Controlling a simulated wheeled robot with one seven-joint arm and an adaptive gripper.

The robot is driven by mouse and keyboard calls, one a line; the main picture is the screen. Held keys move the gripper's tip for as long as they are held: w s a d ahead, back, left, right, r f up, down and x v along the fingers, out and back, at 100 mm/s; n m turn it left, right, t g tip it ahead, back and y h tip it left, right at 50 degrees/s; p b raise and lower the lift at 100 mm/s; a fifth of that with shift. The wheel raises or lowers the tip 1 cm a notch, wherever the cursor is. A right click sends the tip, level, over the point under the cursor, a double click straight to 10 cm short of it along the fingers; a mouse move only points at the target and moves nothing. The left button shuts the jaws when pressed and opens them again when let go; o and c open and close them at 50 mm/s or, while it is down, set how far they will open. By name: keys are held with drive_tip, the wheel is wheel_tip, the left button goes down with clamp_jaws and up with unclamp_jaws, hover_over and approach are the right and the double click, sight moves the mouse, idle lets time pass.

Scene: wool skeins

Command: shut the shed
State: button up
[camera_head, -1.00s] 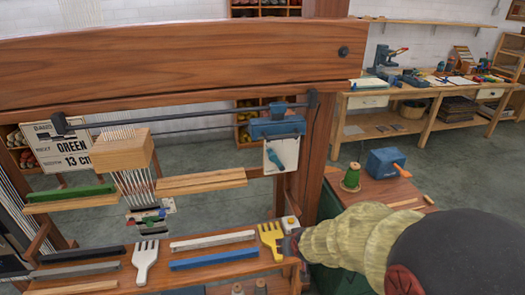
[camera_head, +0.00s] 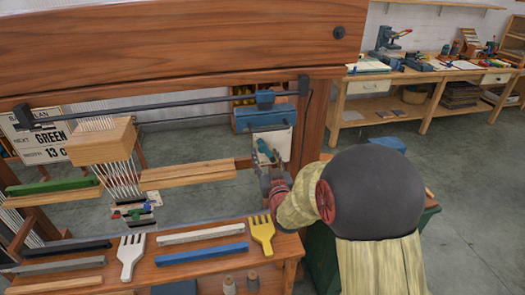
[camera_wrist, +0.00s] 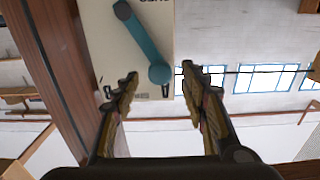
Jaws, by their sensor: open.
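In the wrist view the plate (camera_wrist: 105,50) fills the upper left, and the teal lever (camera_wrist: 143,42) slants from a dark pivot at the upper left to a round end at the lower right. My gripper (camera_head: 266,172) is just in front of the plate's lower part. In the wrist view my gripper (camera_wrist: 160,75) is open, with the lever's round end showing between its fingertips; contact cannot be told. Small dark marks on the plate are unreadable.
The loom's wooden shelf (camera_head: 190,268) holds a white comb (camera_head: 131,255), a yellow comb (camera_head: 262,235) and several bars.

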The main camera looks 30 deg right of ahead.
sight(263, 150)
drive_tip(key=shift+b+x, duration=0.4)
drive_tip(key=shift+x, duration=1.9)
drive_tip(key=c, duration=1.1)
clamp_jaws()
